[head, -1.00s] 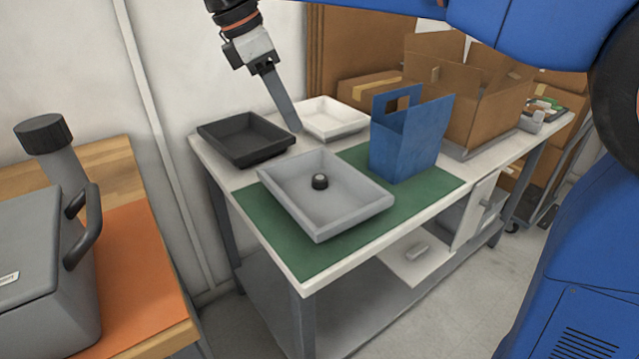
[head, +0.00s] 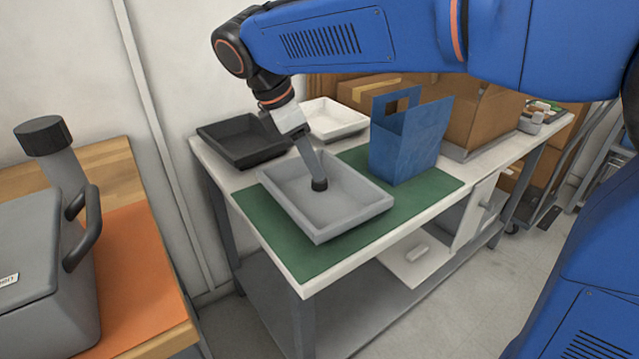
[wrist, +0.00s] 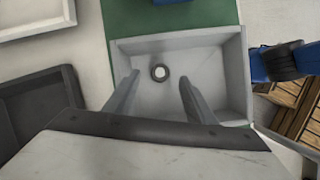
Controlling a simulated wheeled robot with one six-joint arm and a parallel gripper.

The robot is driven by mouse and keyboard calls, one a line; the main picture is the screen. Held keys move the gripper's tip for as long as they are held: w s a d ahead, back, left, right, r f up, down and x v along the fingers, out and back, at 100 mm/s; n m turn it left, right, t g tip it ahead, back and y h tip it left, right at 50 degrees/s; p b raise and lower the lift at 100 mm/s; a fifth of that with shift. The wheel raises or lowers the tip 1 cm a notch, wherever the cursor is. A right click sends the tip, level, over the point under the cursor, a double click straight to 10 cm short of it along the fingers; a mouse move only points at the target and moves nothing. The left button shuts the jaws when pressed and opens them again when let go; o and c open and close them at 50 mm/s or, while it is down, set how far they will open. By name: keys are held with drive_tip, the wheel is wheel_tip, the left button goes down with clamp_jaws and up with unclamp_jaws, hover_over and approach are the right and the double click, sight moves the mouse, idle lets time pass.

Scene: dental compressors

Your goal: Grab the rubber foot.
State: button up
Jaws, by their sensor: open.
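The rubber foot (head: 320,184) is a small black round piece with a light centre, lying in the grey tray (head: 352,215). In the wrist view the rubber foot (wrist: 160,72) lies on the tray floor near its far wall, between the lines of the two fingers and a little beyond their tips. My gripper (head: 318,172) points down into the tray, its fingers right at the foot in the head view. In the wrist view my gripper (wrist: 158,80) is open, with nothing held. Whether a finger touches the foot cannot be told.
A black tray (head: 240,150) and a white tray (head: 350,118) stand behind. A blue holder (head: 405,150) stands right of the grey tray on the green mat (head: 275,235). A cardboard box (head: 485,120) is farther right.

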sight(321, 186)
drive_tip(key=x, duration=0.4)
drive_tip(key=shift+d+f, duration=0.1)
drive_tip(key=shift+f, duration=0.3)
drive_tip(key=shift+c, duration=0.3)
drive_tip(key=c, duration=1.1)
